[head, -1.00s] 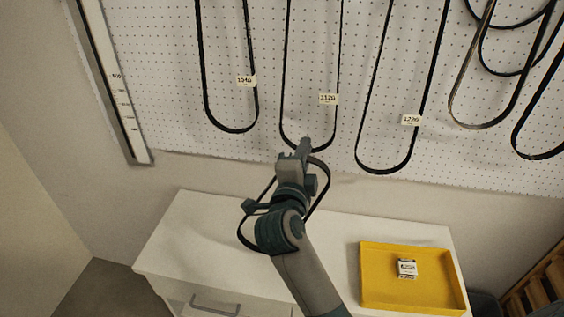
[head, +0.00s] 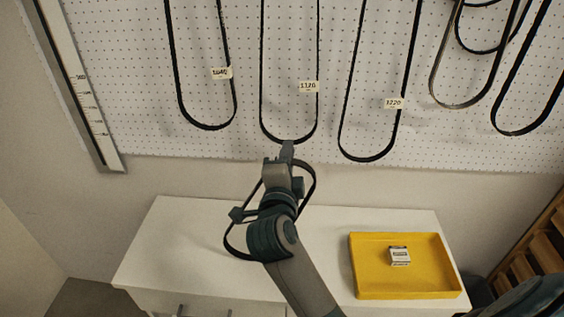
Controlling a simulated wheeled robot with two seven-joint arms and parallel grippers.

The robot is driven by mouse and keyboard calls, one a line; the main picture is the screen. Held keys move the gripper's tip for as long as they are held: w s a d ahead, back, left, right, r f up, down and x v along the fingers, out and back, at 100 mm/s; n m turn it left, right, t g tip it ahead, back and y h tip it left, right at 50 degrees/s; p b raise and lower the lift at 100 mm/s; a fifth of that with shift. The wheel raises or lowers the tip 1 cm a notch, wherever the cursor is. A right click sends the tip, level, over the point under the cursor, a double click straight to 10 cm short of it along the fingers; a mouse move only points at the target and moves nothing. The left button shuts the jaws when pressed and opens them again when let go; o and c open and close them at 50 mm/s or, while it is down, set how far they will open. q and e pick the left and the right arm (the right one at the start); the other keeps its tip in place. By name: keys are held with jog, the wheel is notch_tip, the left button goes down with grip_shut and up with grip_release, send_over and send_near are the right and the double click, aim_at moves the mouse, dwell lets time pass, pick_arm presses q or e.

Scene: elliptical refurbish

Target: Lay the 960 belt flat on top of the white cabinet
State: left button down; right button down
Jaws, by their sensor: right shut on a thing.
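A black belt loop (head: 314,184) hangs at my right gripper (head: 286,156), which is shut on it. The loop shows on both sides of the gripper and wrist, above the white cabinet (head: 180,240). Its middle is hidden by my arm, and no number can be read on it. I cannot tell whether its lower end touches the cabinet top. The visible cabinet top is bare left of my arm. My left gripper is not in view.
A yellow tray (head: 354,275) with a small white box (head: 400,256) sits on the cabinet's right side. Several black belts with number tags hang on the pegboard (head: 140,60) behind. A ruler strip (head: 82,95) is at the left. A wooden rack (head: 540,245) stands at the right.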

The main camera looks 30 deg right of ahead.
jog(key=shift+s+f, duration=0.1)
jog(key=shift+f, duration=0.35)
jog(key=c, duration=1.9)
grip_release()
jog(key=shift+c, duration=0.2)
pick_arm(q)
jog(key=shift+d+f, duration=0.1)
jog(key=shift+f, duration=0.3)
